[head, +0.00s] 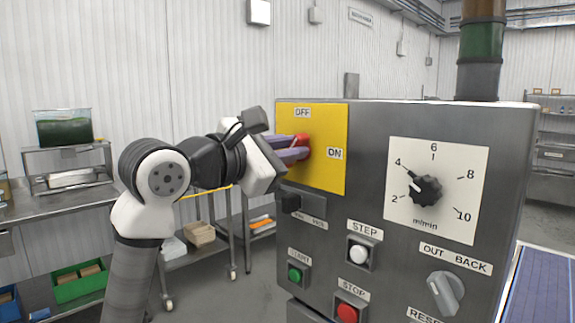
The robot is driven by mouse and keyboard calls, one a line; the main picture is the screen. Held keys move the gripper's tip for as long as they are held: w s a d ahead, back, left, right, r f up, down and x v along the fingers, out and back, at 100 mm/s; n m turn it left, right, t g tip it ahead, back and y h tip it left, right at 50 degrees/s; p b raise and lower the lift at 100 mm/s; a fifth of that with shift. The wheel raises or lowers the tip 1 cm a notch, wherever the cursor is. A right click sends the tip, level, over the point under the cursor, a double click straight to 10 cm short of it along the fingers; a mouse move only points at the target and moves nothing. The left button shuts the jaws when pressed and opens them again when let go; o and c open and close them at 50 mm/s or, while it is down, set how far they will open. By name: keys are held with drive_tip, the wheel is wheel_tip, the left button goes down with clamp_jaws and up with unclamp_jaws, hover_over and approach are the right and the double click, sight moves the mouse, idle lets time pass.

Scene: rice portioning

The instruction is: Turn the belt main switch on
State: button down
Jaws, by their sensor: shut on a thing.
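The belt main switch is a red rotary handle (303,146) on a yellow plate (325,170) at the upper left of the grey control box. The plate has an OFF label (302,113) above the handle and an ON label (334,154) to its right. My gripper (296,149) reaches in from the left and is shut on the red handle. Its two fingers lie one above the other and hide much of the handle, so I cannot tell which way the handle points.
A speed dial (426,189) and a grey OUT/BACK selector (444,292) sit to the right. A blue belt (540,290) runs at lower right.

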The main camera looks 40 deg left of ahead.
drive_tip(key=m+b, duration=0.1)
drive_tip(key=m, duration=0.2)
drive_tip(key=m+b, duration=0.2)
drive_tip(key=m, duration=0.1)
drive_tip(key=f+m+b, duration=0.1)
drive_tip(key=m+b, duration=0.1)
drive_tip(key=m, duration=0.2)
drive_tip(key=shift+d, duration=0.25)
drive_tip(key=shift+m, duration=0.4)
drive_tip(key=c, duration=1.4)
unclamp_jaws()
drive_tip(key=shift+s, duration=0.15)
drive_tip(key=s+a+b, duration=0.1)
drive_tip(key=s+b, duration=0.1)
drive_tip(key=s, duration=1.1)
drive_tip(key=shift+s+b, duration=0.3)
drive_tip(key=shift+r, duration=0.1)
